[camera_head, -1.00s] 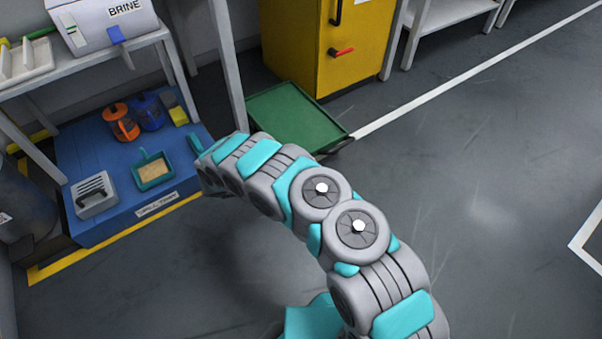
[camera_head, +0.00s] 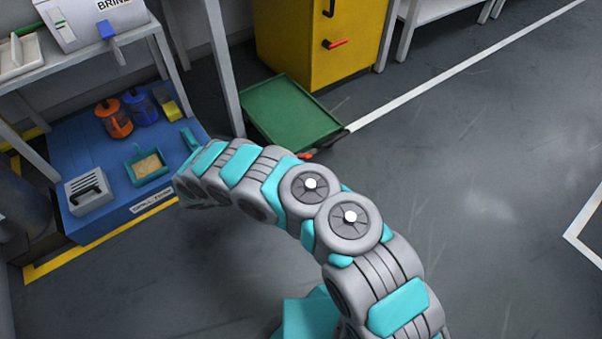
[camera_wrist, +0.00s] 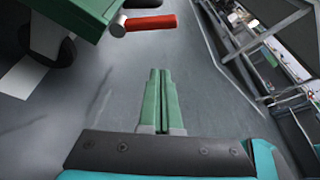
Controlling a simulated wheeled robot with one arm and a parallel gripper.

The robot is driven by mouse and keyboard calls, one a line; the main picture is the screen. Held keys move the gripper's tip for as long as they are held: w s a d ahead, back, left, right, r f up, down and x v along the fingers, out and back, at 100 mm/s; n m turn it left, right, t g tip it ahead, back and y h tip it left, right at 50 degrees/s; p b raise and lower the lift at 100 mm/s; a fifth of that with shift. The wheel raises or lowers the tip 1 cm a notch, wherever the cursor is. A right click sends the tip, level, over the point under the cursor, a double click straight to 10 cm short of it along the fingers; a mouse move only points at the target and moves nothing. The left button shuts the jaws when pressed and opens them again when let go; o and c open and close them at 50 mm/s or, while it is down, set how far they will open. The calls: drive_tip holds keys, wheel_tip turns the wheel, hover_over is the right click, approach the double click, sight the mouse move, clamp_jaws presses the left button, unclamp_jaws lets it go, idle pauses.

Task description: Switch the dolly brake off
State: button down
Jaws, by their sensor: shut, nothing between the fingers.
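The green dolly (camera_head: 290,108) stands on the floor beyond my arm, in front of the yellow cabinet. Its red brake lever (camera_head: 305,156) just shows at the near edge, beside my arm. In the wrist view the dolly's green underside (camera_wrist: 75,12) is at the upper left, and the red lever (camera_wrist: 150,22) sticks out to the right from a pale metal pivot. My gripper (camera_wrist: 162,74) is shut and empty, its green fingers together. The fingertips are below the lever in the picture and appear apart from it. In the head view I cannot make out the fingers.
A dark caster wheel (camera_wrist: 50,50) is under the dolly. A blue spill platform (camera_head: 90,140) with jugs and a teal scoop tray lies left of my arm. The yellow cabinet (camera_head: 300,60) has a red-tipped handle. Grey floor (camera_head: 440,190) is clear on the right.

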drive_tip(key=v, duration=0.3)
drive_tip(key=shift+a, duration=0.25)
idle(0.4)
